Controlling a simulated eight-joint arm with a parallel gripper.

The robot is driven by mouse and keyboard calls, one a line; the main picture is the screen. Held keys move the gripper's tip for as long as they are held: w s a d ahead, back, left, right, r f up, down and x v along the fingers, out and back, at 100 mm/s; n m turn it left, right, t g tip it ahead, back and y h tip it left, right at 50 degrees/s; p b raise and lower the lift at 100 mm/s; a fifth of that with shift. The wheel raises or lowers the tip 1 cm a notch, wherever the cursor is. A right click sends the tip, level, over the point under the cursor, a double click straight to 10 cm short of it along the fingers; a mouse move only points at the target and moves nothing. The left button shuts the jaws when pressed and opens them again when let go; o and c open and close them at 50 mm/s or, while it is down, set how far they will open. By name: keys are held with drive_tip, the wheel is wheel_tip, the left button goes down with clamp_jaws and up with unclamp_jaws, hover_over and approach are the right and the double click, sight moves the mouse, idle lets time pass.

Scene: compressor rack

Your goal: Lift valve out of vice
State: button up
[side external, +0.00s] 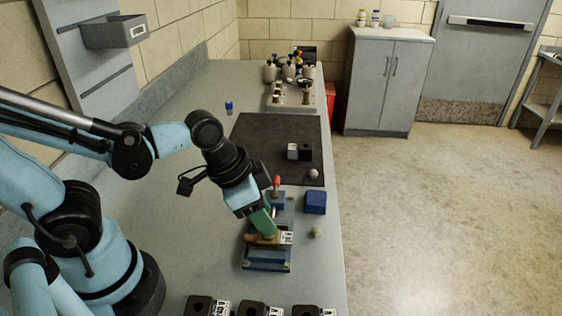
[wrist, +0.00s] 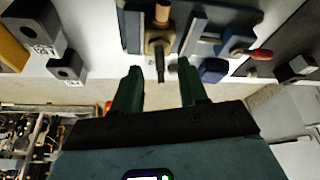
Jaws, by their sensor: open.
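The valve (wrist: 158,42), brass with a copper-coloured end and a dark stem, sits between the jaws of the blue vice (wrist: 134,32) in the wrist view. My gripper (wrist: 159,75) is open, with its green fingers apart. The stem of the valve points into the gap between the fingers, and neither finger visibly touches it. In the side view my gripper (side external: 266,227) is low over the vice (side external: 266,266). The fingers and a white label there hide much of the valve (side external: 256,239). A red-tipped handle (side external: 276,182) stands at the vice's far end.
A blue block (side external: 315,202) stands right of the vice, near the bench edge, with a small pale ball (side external: 317,232) close by. Several black labelled blocks (side external: 253,308) line the near edge. A dark mat (side external: 262,140) with small cubes lies beyond.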

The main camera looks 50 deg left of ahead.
drive_tip(key=shift+x, duration=1.4)
clamp_jaws()
